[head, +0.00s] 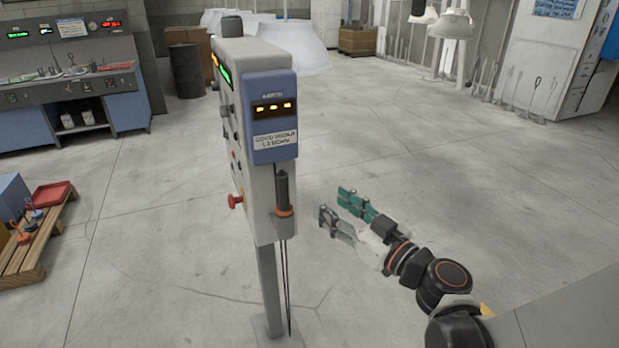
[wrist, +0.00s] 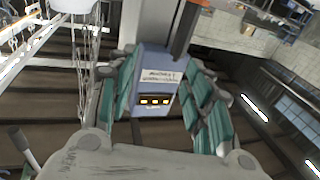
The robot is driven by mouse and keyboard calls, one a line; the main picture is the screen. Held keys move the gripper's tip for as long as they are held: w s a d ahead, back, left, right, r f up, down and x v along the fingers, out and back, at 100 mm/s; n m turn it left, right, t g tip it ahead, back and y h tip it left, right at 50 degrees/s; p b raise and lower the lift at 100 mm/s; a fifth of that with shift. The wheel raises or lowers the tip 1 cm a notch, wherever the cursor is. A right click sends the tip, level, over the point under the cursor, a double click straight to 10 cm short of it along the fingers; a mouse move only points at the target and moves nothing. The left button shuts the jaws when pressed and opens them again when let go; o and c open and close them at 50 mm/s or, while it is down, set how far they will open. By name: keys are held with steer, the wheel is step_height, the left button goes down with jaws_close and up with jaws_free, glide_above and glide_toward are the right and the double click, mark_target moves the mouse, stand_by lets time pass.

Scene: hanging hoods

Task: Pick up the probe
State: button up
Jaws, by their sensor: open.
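The probe (head: 283,190) is a dark upright handle with an orange ring at its lower end. It sits in a holder on the face of a grey and blue control box, with dark cable hanging below. My gripper (head: 334,203) is open and empty to the right of the probe, apart from it, fingers pointing towards the post. In the wrist view, the teal-padded fingers of my gripper (wrist: 163,62) stand apart, with the box's blue face between them. The probe (wrist: 184,32) shows there at the top, partly cut off by the frame edge.
The control box (head: 272,95) stands on a thin post (head: 270,290) and has a red knob (head: 236,201) on its left side. A pallet (head: 30,255) with a red tray lies at the left. A console (head: 70,85) stands behind. The floor at the right is clear.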

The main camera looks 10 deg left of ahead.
mark_target(287, 193)
steer(key=shift+n+g+y, duration=0.4)
steer(key=shift+n+g, duration=0.1)
steer(key=shift+g, duration=0.4)
steer(key=w+a+f, duration=0.1)
steer(key=a, duration=0.1)
steer(key=w+a, duration=0.1)
steer(key=a, duration=0.2)
steer(key=w+a+f+b, duration=0.1)
steer(key=a, duration=0.2)
steer(key=shift+w+a+f, duration=0.25)
steer(key=shift+w+f, duration=0.05)
steer(key=shift+w, duration=0.05)
steer(key=shift+r+b+x, duration=0.15)
steer(key=shift+b+x, duration=0.3)
steer(key=shift+x, duration=0.9)
steer(key=shift+r+b+x, duration=0.15)
steer(key=shift+b+x, duration=0.25)
steer(key=shift+x, duration=1)
jaws_close()
